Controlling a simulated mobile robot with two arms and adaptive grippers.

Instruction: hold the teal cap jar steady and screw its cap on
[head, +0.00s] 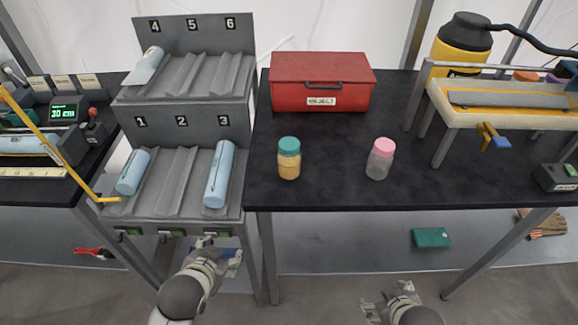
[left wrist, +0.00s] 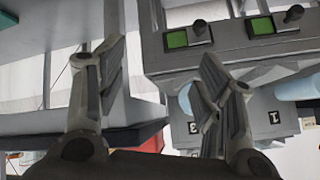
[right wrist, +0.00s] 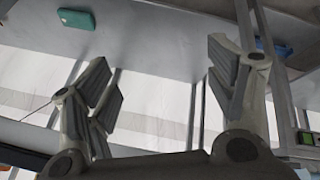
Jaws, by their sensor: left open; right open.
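The teal cap jar (head: 289,168) stands upright on the black table, left of its middle, with yellowish contents. Its teal cap (head: 289,145) sits on top; I cannot tell how tightly. My left gripper (head: 220,252) is open and empty, in front of the grey rack and below table height in the picture; its spread fingers also show in the left wrist view (left wrist: 160,70). My right gripper (head: 390,298) is open and empty, low in front of the table; its fingers show apart in the right wrist view (right wrist: 160,70). Both are apart from the jar.
A pink-capped clear jar (head: 380,165) stands right of the teal one. A red box (head: 318,95) is behind them. The grey rack (head: 172,200) with blue rolls borders the left. A raised bench tool (head: 500,116) stands at the right. The table (head: 335,190) around both jars is clear.

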